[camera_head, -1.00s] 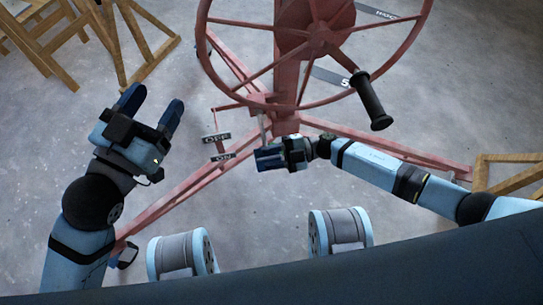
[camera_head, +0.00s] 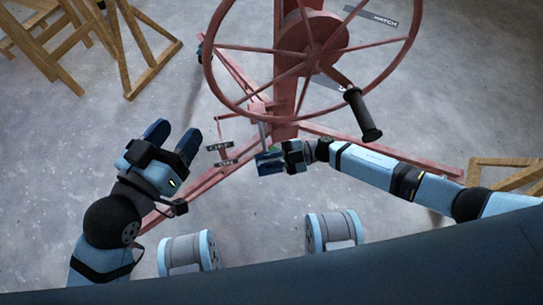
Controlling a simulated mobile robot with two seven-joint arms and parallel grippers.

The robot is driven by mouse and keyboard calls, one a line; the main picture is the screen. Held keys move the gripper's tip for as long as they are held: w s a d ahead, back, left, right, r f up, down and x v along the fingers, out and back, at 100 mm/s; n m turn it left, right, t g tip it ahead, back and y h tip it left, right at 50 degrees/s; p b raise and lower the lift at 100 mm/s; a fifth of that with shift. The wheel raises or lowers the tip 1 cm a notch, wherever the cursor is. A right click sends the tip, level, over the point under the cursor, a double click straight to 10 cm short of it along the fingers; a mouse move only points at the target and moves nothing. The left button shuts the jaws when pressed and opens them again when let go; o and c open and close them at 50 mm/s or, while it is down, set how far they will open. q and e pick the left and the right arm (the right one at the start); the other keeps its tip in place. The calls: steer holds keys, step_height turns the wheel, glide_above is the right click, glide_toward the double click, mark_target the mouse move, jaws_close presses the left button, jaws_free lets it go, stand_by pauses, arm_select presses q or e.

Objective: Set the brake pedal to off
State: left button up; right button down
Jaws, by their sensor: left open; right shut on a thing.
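The red panel lift carries small black labels on its left side, an OFF plate (camera_head: 218,146) above an ON plate (camera_head: 222,163). A thin pale rod (camera_head: 263,135) hangs from a red bracket just right of these plates and looks like the brake pedal's lever. My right gripper (camera_head: 267,158) is shut at the rod's lower end, and its fingers hide what they hold. I cannot tell the pedal's exact setting. My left gripper (camera_head: 173,138) is open and empty, to the left of the plates and apart from them.
A large red handwheel (camera_head: 312,48) with a black crank handle (camera_head: 362,115) stands above my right gripper. Red legs (camera_head: 380,148) spread over the grey floor. Wooden frames stand at upper left (camera_head: 140,60) and right (camera_head: 510,163). Two grey-blue wheels (camera_head: 333,230) show below.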

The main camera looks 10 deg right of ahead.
steer(key=r+m+p, duration=0.1)
steer(key=w+r+m+p, duration=0.1)
steer(key=r+p, duration=0.1)
steer(key=r+m+p, duration=0.1)
steer(key=r+p, duration=0.1)
steer(key=shift+w+r, duration=0.2)
steer(key=shift+w, duration=0.1)
arm_select(q)
step_height(320, 180, up, 10)
steer(key=n+t+p, duration=0.1)
steer(key=t, duration=0.2)
steer(key=shift+s+a+t, duration=0.25)
steer(key=shift+s+t, duration=0.15)
steer(key=shift+s, duration=0.05)
arm_select(e)
steer(key=shift+w+r, duration=0.3)
steer(key=shift+r, duration=0.25)
steer(key=shift+a, duration=0.15)
